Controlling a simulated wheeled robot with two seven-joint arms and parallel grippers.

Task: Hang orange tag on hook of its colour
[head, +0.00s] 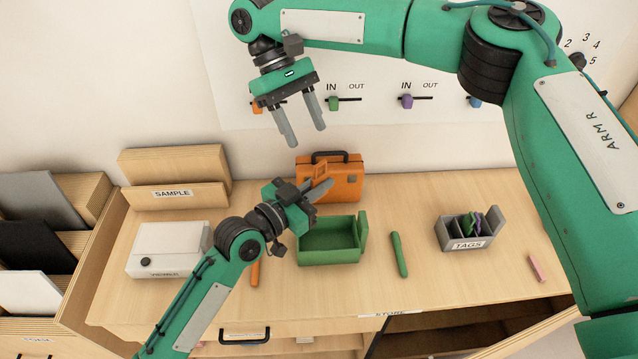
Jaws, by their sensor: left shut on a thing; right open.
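My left gripper (320,182) is shut on a small orange piece (317,169), which looks like the orange tag. It is held above the table, in front of an orange case, so its outline is hard to separate. An orange hook (257,107) on the wall panel is partly hidden behind my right gripper. My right gripper (305,137) is open and empty, pointing down in front of the panel, above the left gripper. Green (333,102), purple (406,101) and blue (474,101) hooks sit further right on the panel.
The orange case (343,184) stands at the back of the table. A green open box (330,258), a green stick (399,254) and a grey TAGS holder (472,243) with several tags stand in front. A white box (167,250) and SAMPLE rack (175,196) are left.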

